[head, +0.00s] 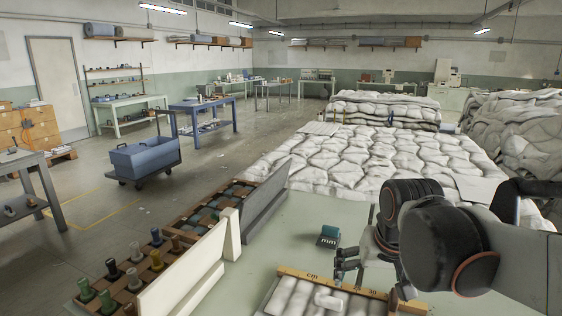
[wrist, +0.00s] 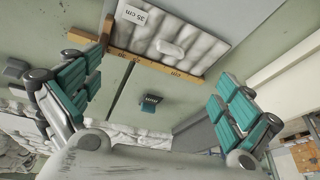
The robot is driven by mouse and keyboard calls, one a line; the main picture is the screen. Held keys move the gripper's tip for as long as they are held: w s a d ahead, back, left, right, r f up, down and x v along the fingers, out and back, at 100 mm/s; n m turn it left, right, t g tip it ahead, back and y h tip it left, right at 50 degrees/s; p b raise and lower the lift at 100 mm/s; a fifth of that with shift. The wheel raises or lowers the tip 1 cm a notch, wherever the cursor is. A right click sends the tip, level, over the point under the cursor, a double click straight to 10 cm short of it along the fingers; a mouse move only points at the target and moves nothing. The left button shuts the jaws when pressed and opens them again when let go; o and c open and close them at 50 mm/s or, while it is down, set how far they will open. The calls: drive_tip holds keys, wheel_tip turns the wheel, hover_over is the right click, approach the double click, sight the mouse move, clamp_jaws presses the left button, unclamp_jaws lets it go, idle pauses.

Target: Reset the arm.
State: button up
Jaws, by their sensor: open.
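My gripper (head: 358,265) is at the end of my arm, over the pale green table (head: 300,222) at the lower right of the head view. In the wrist view my gripper (wrist: 155,100) shows two teal-padded fingers spread wide apart with nothing between them. A wooden ruler frame (head: 330,283) marked in cm lies just below my gripper. A white quilted sample (head: 292,297) lies within it; in the wrist view the sample (wrist: 185,42) carries a "35 cm" label. A small teal and dark block (head: 328,236) sits on the table beyond the frame, apart from my gripper.
A large white quilt (head: 375,160) spreads behind the table, with duvet heaps (head: 520,130) at the right. A spool rack (head: 135,275) and a cream upright board (head: 185,270) stand left. A blue cart (head: 145,157) stands on the open floor beyond.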

drive_tip(key=s+d+f+n+t, duration=0.1)
drive_tip(key=s+t, duration=0.2)
drive_tip(key=s, duration=0.9)
drive_tip(key=shift+s+d+f+n, duration=0.15)
drive_tip(key=shift+d+f+n, duration=0.15)
drive_tip(key=shift+f+n, duration=0.1)
